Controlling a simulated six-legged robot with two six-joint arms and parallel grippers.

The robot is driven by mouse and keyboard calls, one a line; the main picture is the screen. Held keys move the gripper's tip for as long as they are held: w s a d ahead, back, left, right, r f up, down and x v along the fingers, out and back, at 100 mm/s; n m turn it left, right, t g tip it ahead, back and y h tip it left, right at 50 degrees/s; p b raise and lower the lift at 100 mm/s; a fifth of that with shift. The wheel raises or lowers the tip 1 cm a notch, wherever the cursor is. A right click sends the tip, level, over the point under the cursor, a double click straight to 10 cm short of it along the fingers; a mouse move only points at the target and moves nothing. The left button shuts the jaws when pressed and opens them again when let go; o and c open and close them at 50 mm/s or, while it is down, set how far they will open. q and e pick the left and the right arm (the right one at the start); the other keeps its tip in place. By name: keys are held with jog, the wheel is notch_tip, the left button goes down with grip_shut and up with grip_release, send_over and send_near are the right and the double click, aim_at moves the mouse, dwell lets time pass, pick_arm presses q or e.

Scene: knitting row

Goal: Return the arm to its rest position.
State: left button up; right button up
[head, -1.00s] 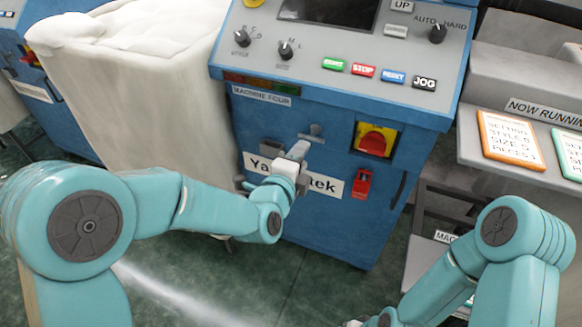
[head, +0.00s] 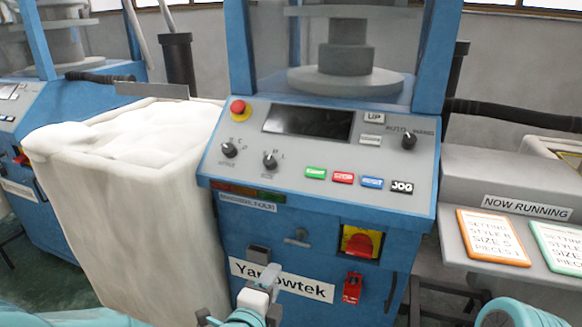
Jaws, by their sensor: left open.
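My left gripper (head: 262,285) is at the bottom middle of the head view, in front of the Yarnowtek label (head: 308,287) on the blue front of the knitting machine (head: 225,225). It is open, and I see nothing held in it. Only the end of the left arm (head: 245,318) and a teal strip at the lower left show. Part of my right arm (head: 515,314) shows at the bottom right edge; its gripper is out of view.
The machine's sloped control panel (head: 290,178) has knobs, buttons and a red stop button (head: 238,108). A red-and-yellow switch (head: 360,243) and a red device (head: 352,287) are on its front. A full cream bag (head: 130,215) stands left. The NOW RUNNING shelf (head: 455,240) is right.

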pick_arm(q)
jog(key=a+f+n+g+y, duration=0.1)
jog(key=a+f, duration=0.2)
jog(key=f, duration=0.2)
jog(key=a+f+g+y, duration=0.1)
jog(key=a+f, duration=0.2)
jog(key=f, duration=0.3)
jog(key=s+a+f+n+g, duration=0.3)
jog(key=s+f+n+g, duration=0.7)
jog(key=s+f, duration=0.8)
jog(key=s+d+f+n+g+h, duration=0.2)
jog(key=s+f+n, duration=0.3)
jog(key=n, duration=0.6)
notch_tip(320, 180, up, 22)
jog(key=s+n+p, duration=0.1)
jog(key=p, duration=1.9)
jog(key=shift+s+g+p, duration=0.2)
jog(key=shift+g+p, duration=0.1)
